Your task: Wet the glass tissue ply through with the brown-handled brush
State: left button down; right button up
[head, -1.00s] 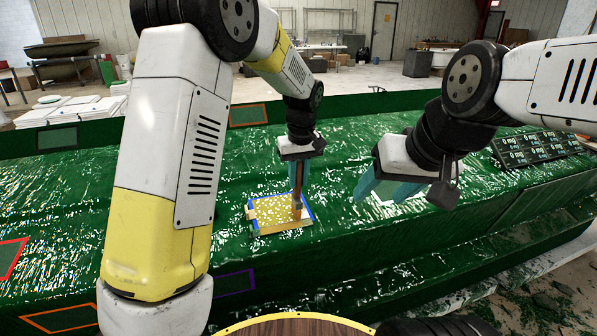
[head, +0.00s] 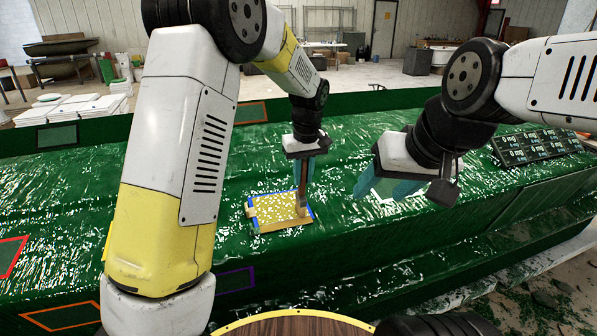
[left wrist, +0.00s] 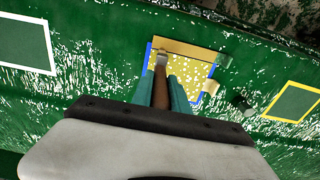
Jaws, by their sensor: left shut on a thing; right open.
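The glass tissue ply (head: 275,209) is a pale, yellow-speckled patch with blue and tan edges on the green hull mould. It also shows in the left wrist view (left wrist: 187,75), partly covered by my gripper. My left gripper (head: 302,180) is shut on the brown-handled brush (head: 302,191) above the ply's right side. In the left wrist view the brush (left wrist: 160,88) points at the ply, its head near the tan strip along one edge. I cannot tell whether the bristles touch. My right gripper (head: 378,188) is open and empty, right of the ply.
The green mould (head: 120,215) is glossy and has several coloured outlined patches, including an orange one (head: 58,317) and a purple one (head: 236,280). A dark panelled rack (head: 535,147) lies at the right. In the left wrist view a small dark object (left wrist: 241,104) is beside the ply.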

pick_arm(q)
jog(key=d, duration=0.2)
jog(key=shift+w+d, duration=0.3)
jog(key=shift+w, duration=0.05)
notch_tip(320, 180, up, 7)
jog(key=shift+s, duration=0.45)
jog(key=shift+d, duration=0.1)
dwell(0.5)
